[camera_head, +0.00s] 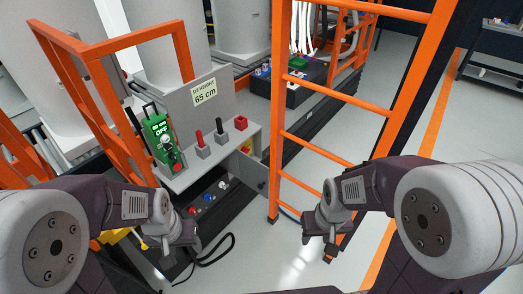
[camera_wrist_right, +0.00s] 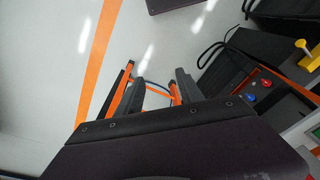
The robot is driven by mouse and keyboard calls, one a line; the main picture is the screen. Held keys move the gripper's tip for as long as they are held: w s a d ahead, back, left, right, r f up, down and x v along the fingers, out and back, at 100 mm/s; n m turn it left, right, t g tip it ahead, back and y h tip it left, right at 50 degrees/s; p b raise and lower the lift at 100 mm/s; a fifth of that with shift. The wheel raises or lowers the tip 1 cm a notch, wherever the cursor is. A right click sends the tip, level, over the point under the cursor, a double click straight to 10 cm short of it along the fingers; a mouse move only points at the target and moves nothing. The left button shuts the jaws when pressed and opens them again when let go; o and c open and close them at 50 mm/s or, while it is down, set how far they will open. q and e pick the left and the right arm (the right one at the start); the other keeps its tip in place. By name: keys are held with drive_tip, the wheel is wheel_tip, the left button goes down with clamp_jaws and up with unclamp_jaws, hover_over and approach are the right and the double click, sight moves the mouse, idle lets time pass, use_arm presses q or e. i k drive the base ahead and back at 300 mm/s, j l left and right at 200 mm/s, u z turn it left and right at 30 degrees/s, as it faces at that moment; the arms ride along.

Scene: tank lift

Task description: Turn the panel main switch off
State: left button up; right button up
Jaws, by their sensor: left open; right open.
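The grey control panel (camera_head: 205,155) stands left of centre in the head view, with a label reading 65 cm on its back plate. It carries a green display (camera_head: 157,129) reading OFF, with a red and black control (camera_head: 174,158) below it. To the right are a red-handled lever (camera_head: 200,142), a black-handled lever (camera_head: 221,132) and a red block (camera_head: 240,123). I cannot tell which is the main switch. My left gripper (camera_head: 183,238) is below and in front of the panel, apart from it. My right gripper (camera_head: 318,240) is open and empty over the floor, right of the panel.
An orange ladder (camera_head: 335,95) rises right of the panel. Orange rails (camera_head: 110,50) stand at the left before grey tanks. Below the panel is a low black unit with blue and red knobs (camera_head: 208,197) and a black cable loop (camera_head: 215,250).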

sight(246, 150)
drive_tip(key=i+l, duration=0.2)
drive_tip(key=l, duration=0.2)
drive_tip(key=i+l, duration=0.2)
drive_tip(key=l, duration=0.2)
drive_tip(key=i+l+z, duration=0.1)
drive_tip(key=l, duration=0.3)
drive_tip(key=i+l, duration=0.3)
drive_tip(key=l, duration=0.1)
